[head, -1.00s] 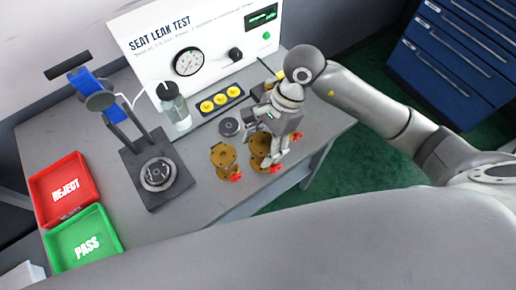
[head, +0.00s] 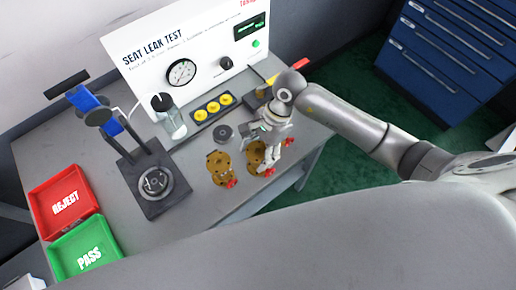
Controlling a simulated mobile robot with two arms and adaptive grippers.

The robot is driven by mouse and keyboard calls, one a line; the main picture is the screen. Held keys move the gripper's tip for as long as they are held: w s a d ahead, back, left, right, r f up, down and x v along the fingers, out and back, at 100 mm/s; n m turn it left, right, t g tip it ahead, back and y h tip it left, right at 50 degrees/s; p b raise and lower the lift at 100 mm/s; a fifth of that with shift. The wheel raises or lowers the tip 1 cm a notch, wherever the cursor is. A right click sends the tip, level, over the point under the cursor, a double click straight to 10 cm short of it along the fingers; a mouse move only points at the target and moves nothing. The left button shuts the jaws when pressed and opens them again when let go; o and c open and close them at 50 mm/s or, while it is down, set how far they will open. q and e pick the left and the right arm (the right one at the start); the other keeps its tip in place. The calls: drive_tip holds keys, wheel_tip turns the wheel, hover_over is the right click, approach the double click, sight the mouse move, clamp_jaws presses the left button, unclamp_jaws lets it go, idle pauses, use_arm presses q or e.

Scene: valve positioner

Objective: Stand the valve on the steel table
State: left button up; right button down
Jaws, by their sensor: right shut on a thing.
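Two brass valves with red handles are on the steel table (head: 105,165), near its front edge. The left valve (head: 219,166) stands free. The right valve (head: 254,158) is partly hidden by my right gripper (head: 264,156). That gripper points down and is shut on a valve. Its fingers hide much of the grip, so I cannot tell whether the held valve touches the table. Another red part (head: 288,142) shows just right of the gripper. My left gripper is not in view.
The seat leak test panel (head: 150,70) stands behind, with a yellow-capped strip (head: 213,107) and a bottle (head: 172,122) before it. A dark fixture (head: 152,187) stands left. Red (head: 66,202) and green (head: 88,252) trays lie far left. A blue cabinet (head: 440,60) is at right.

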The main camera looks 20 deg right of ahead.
drive_tip(key=shift+c, duration=2.2)
unclamp_jaws()
drive_tip(key=shift+r, duration=0.15)
drive_tip(key=b+v, duration=0.3)
drive_tip(key=v, duration=0.8)
drive_tip(key=shift+d+r, duration=0.2)
drive_tip(key=shift+r, duration=0.15)
